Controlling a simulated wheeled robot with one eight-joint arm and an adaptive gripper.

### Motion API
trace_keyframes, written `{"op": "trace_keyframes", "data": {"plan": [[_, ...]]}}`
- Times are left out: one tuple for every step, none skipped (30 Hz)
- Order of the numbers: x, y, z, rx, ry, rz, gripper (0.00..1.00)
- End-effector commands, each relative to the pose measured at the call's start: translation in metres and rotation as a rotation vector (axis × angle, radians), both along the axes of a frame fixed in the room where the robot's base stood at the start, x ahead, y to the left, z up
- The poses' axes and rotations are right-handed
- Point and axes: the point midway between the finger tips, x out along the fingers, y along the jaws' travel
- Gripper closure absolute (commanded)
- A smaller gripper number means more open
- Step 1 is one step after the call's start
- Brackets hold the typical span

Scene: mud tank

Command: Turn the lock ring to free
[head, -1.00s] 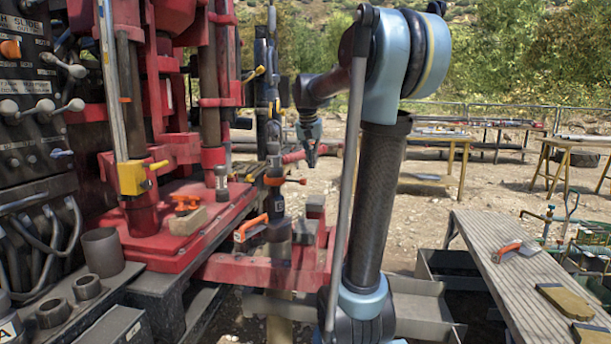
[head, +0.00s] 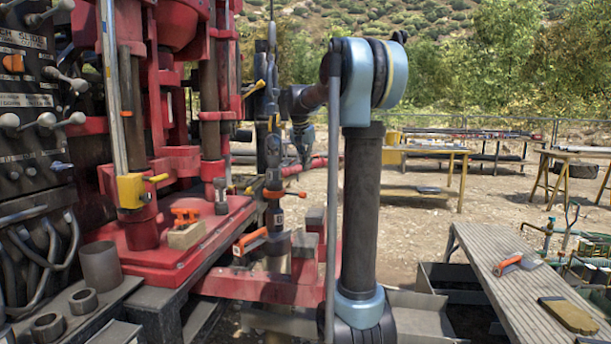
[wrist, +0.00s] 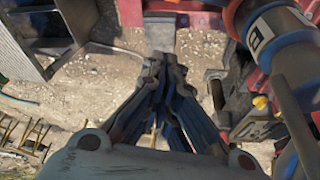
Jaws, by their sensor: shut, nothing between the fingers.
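My gripper (head: 304,163) is at the end of my arm, just right of the upright dark tool column (head: 268,150) beside the red rig. The gripper points down and its fingers are together and empty. In the wrist view the shut fingers (wrist: 160,62) hang over sandy ground, left of a thick pipe. That pipe has an orange-red band (wrist: 234,18) and a blue band with a white "B" label (wrist: 258,36). In the head view an orange collar with a side lever (head: 274,193) sits around the column, below the gripper. I cannot tell for sure which band is the lock ring.
The red rig base (head: 150,245) and lever panel (head: 35,110) fill the left. An orange-handled tool (head: 250,241) is low by the column. A grey walkway bench (head: 500,262) with an orange-handled tool stands right. Open sandy ground lies behind my arm.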

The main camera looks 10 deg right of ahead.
Motion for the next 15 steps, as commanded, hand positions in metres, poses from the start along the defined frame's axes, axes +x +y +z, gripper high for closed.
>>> {"op": "trace_keyframes", "data": {"plan": [[0.002,-0.001,-0.007,0.000,0.000,-0.001,1.00],[0.003,-0.002,-0.011,0.000,0.000,-0.001,1.00],[0.005,-0.003,-0.017,0.000,0.000,-0.001,1.00],[0.007,-0.004,-0.022,0.000,0.000,0.000,1.00],[0.008,-0.005,-0.027,0.000,0.000,0.000,1.00],[0.010,-0.007,-0.034,0.000,0.000,0.000,1.00],[0.012,-0.008,-0.039,0.000,0.000,0.000,1.00],[0.013,-0.009,-0.043,0.000,0.000,0.000,1.00],[0.015,-0.010,-0.050,0.000,0.000,0.000,1.00],[0.017,-0.011,-0.054,0.000,0.000,-0.001,1.00],[0.018,-0.012,-0.059,0.000,0.000,-0.001,1.00],[0.020,-0.013,-0.065,0.000,0.000,-0.001,1.00],[0.021,-0.014,-0.069,0.000,0.000,-0.001,1.00],[0.023,-0.014,-0.073,0.000,0.000,-0.001,1.00],[0.024,-0.015,-0.079,0.000,0.000,-0.001,1.00]]}}
